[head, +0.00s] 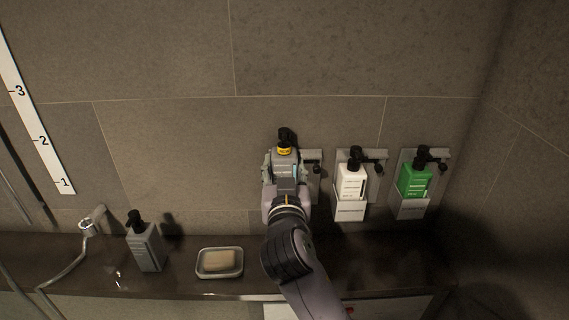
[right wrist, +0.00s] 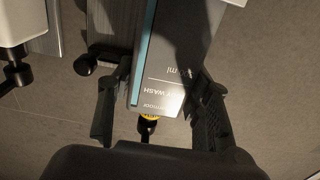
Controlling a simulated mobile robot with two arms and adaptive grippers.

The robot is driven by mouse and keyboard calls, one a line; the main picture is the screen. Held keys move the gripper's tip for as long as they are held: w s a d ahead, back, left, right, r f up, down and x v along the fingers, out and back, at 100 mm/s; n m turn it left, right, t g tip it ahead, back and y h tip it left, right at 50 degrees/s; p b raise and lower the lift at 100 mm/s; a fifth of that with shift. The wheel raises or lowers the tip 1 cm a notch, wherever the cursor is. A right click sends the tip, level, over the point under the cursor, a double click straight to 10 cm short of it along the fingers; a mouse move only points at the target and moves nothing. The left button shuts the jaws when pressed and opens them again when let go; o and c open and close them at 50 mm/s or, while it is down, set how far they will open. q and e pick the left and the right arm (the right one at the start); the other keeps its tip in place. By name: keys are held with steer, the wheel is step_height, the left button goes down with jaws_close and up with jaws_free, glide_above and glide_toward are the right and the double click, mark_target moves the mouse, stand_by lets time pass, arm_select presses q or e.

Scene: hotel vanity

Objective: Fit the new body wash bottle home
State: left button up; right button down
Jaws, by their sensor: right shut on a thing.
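The body wash bottle (head: 285,172) is grey with a yellow collar and a black pump. It stands about upright in front of the leftmost wall holder (head: 313,156). My right gripper (head: 284,163) is shut on it, one finger on each side. In the right wrist view the bottle (right wrist: 168,92) shows a "WASH" label and a teal edge stripe between the fingers (right wrist: 157,112). The holder's plate and black knob (right wrist: 86,65) are beside it. The gripper hides the bottle's lower part, so I cannot tell whether it is seated. My left gripper is not in view.
White (head: 350,182) and green (head: 413,181) bottles sit in holders to the right. Another grey pump bottle (head: 146,247) and a soap dish (head: 231,273) with soap are on the dark ledge (head: 190,286).

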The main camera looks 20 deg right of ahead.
steer(key=shift+f+b, duration=1.45)
steer(key=shift+f, duration=0.4)
steer(key=shift+f, duration=0.35)
steer(key=c, duration=0.7)
jaws_free()
steer(key=shift+c, duration=0.2)
steer(key=shift+b, duration=0.3)
steer(key=shift+s, duration=0.1)
steer(key=v, duration=0.7)
steer(key=shift+s+r, duration=0.15)
steer(key=shift+s, duration=0.05)
